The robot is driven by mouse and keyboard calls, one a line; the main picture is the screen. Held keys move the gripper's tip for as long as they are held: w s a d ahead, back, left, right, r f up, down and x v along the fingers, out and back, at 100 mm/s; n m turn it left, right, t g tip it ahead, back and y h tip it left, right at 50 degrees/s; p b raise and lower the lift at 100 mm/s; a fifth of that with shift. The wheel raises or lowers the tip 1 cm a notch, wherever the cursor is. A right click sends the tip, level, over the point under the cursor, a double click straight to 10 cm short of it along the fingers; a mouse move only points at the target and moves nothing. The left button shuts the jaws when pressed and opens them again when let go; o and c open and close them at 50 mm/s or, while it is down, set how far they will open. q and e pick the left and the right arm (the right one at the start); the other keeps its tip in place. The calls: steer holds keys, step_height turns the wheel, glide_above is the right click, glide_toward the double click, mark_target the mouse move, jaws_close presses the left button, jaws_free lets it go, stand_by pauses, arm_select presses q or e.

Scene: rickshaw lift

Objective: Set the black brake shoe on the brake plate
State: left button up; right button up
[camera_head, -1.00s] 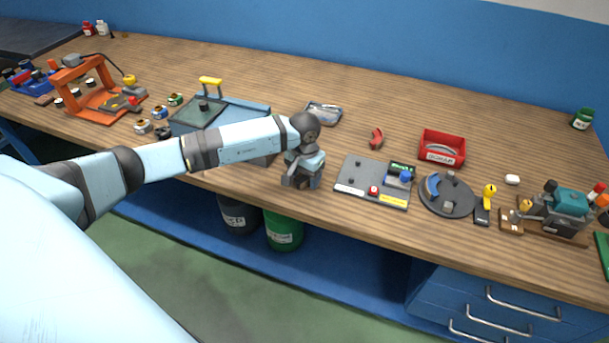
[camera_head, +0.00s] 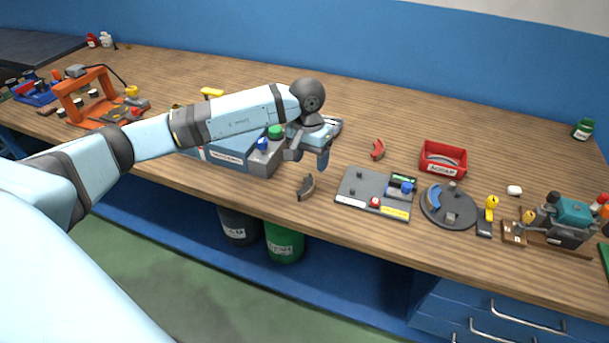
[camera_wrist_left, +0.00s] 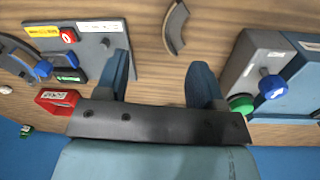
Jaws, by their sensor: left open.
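The black brake shoe (camera_head: 306,187), a dark curved piece, lies on the bench near its front edge. It also shows at the top of the left wrist view (camera_wrist_left: 174,28). The brake plate (camera_head: 461,212) is a round grey disc further right, with a blue shoe (camera_head: 433,197) on its left side. In the left wrist view, part of the plate (camera_wrist_left: 12,66) shows at the left edge. My left gripper (camera_head: 308,158) is open and empty, raised behind the black shoe and apart from it. Its two fingers (camera_wrist_left: 160,68) show in the wrist view. My right gripper is out of view.
A grey board (camera_head: 362,203) with knobs lies between the shoe and the plate. A blue-grey box (camera_head: 228,158) stands left. A yellow-topped tool (camera_head: 490,215) and a vise (camera_head: 570,212) stand right.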

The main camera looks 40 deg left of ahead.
arm_select(q)
steer(key=s+d+f+n+h, duration=0.1)
steer(key=d, duration=0.2)
steer(key=s+d+f+n+h, duration=0.1)
steer(key=s+d+h, duration=0.1)
steer(key=d, duration=0.2)
steer(key=s+d+f+n+g+h, duration=0.1)
steer(key=d+f+h, duration=0.1)
steer(key=d, duration=0.2)
steer(key=shift+s+d+f, duration=0.1)
steer(key=shift+s, duration=0.1)
steer(key=s+d+r+n+t+h, duration=0.25)
steer(key=d+n+h, duration=0.45)
steer(key=n, duration=0.4)
steer(key=s+d+r+n+t+h, duration=0.1)
steer(key=s+d+n+t+h, duration=0.3)
steer(key=d+n+h, duration=0.45)
steer(key=s+a+f+m+t+y, duration=0.2)
steer(key=s+a+f+m+y, duration=0.3)
steer(key=m, duration=0.7)
steer(key=s+a+f+m+t+y, duration=0.3)
steer(key=s+a+f+m+y, duration=0.3)
steer(key=s+f+m+y, duration=0.3)
step_height(320, 180, down, 7)
steer(key=m+y, duration=0.4)
steer(key=shift+s+r+m, duration=0.1)
steer(key=shift+r+m, duration=0.05)
steer(key=shift+m, duration=0.1)
